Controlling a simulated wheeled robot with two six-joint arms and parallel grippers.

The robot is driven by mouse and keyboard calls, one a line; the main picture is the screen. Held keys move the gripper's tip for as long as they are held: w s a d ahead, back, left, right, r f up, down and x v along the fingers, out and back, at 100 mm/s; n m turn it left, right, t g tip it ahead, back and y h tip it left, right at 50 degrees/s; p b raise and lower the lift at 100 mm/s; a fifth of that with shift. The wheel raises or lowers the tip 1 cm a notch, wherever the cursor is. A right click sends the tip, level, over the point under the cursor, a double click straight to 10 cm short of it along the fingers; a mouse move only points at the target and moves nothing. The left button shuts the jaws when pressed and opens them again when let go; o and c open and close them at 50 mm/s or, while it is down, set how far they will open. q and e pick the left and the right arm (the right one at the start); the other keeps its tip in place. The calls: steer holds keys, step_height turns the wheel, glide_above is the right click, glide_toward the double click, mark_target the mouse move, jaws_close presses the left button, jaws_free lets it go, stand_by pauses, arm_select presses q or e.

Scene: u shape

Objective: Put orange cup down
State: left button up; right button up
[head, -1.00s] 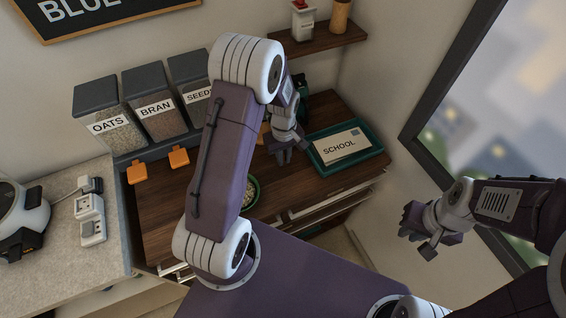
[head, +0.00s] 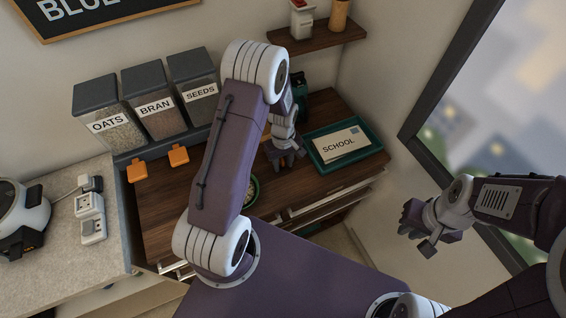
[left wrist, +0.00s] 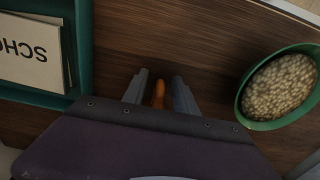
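In the left wrist view, a narrow orange part, likely of the orange cup (left wrist: 158,93), shows between the two fingers of my left gripper (left wrist: 160,88). A gap is visible on each side of it. The rest of it is hidden behind the gripper body. In the head view, my left gripper (head: 287,158) is low over the wooden counter, between a green bowl and a green tray. A small orange patch shows behind it, partly covered by my arm. My right gripper (head: 418,226) is off to the right, away from the counter; its finger gap is unclear.
The green bowl (left wrist: 244,108) of pale grains stands close to my left gripper. The teal tray (head: 372,157) holds a SCHOOL envelope (head: 343,146). Labelled dispensers (head: 155,107) stand at the back left, with orange pieces (head: 138,172) before them. A shelf (head: 320,38) hangs above.

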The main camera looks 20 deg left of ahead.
arm_select(q)
step_height(320, 180, up, 12)
steer(key=s+d+r+m+t, duration=0.1)
steer(key=s+d+m, duration=0.2)
steer(key=s+m, duration=0.6)
steer(key=s, duration=0.3)
steer(key=shift+s+d+r+m, duration=0.15)
steer(key=shift+d+m, duration=0.25)
